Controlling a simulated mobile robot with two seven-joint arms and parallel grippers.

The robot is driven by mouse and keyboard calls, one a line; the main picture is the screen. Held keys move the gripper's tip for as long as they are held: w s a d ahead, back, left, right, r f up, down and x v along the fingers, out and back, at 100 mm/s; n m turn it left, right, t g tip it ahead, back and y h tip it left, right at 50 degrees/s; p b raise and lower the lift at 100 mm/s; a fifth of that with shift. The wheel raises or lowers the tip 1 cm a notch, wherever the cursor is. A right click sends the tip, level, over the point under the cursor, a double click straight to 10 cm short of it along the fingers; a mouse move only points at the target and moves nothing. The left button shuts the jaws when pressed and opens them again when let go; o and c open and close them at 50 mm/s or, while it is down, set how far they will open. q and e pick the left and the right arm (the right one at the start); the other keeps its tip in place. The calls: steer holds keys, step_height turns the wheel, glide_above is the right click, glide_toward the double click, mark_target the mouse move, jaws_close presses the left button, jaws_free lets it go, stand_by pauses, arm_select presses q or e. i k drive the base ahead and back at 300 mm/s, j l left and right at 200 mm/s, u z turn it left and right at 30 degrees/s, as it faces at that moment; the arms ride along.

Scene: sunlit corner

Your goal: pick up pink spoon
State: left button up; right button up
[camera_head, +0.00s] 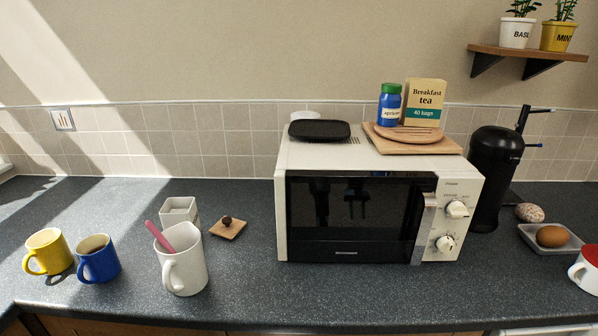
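The pink spoon (160,236) stands tilted in a white mug (187,272) on the counter, left of the microwave. Its upper end leans to the left above the mug's rim. The lower part of the spoon is hidden inside the mug. The mug's handle faces the front. Neither of my grippers is directly in view.
A blue mug (99,262) and a yellow mug (48,253) stand left of the white mug. A square white container (180,210) and a wooden lid (228,229) are behind it. A microwave (350,217) stands to the right. The counter's front strip (320,300) is clear.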

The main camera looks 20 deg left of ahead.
mark_target(151, 225)
steer(key=u, duration=1.3)
